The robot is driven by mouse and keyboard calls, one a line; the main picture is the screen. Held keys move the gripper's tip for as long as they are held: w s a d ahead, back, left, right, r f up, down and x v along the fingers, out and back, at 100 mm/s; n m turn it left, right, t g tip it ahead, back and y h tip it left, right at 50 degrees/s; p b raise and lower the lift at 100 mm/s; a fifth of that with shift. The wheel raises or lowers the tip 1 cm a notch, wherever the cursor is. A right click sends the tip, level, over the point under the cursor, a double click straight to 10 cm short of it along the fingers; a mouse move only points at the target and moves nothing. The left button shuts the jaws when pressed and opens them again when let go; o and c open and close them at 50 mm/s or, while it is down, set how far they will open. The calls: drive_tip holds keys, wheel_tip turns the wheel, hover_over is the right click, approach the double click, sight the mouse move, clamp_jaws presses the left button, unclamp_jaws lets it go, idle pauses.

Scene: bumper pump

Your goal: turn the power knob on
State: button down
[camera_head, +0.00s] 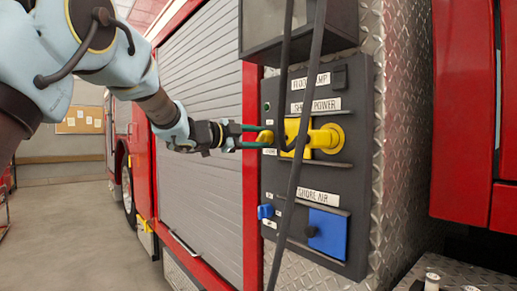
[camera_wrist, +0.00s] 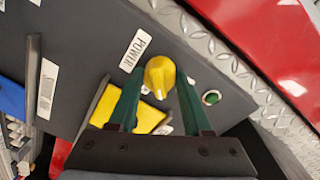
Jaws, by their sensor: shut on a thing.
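The yellow power knob (camera_head: 266,137) sits at the left edge of the dark control panel (camera_head: 350,188), beside the yellow shore power connector (camera_head: 325,138). In the wrist view the knob (camera_wrist: 160,72) lies between the two green fingers, with a pale mark at its lower end. My gripper (camera_head: 258,136) reaches in from the left and is shut on the knob; its fingers also show in the wrist view (camera_wrist: 158,82). A "POWER" label (camera_wrist: 135,50) is beside the knob. A round green indicator (camera_wrist: 211,97) is just right of the right finger.
Black cables (camera_head: 303,110) hang in front of the panel. A blue knob (camera_head: 265,211) and a blue square cover (camera_head: 327,234) are lower on the panel. A grey roller shutter (camera_head: 200,130) is left of it, and a red body panel (camera_head: 462,100) is right.

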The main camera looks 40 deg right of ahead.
drive_tip(key=m+b, duration=0.4)
drive_tip(key=m, duration=0.1)
drive_tip(key=shift+f+t+b, duration=0.25)
drive_tip(key=shift+t+b, duration=0.05)
drive_tip(key=shift+r+m+b, duration=0.15)
drive_tip(key=shift+m+b, duration=1.05)
drive_tip(key=shift+m, duration=0.4)
drive_tip(key=shift+c, duration=1.7)
unclamp_jaws()
drive_tip(key=shift+r, duration=0.1)
drive_tip(key=shift+a, duration=0.1)
drive_tip(key=a+b, duration=0.1)
drive_tip(key=a, duration=0.9)
drive_tip(key=shift+w+a+r+b, duration=0.25)
drive_tip(key=shift+a+r+b, duration=0.05)
drive_tip(key=shift+r+b, duration=0.05)
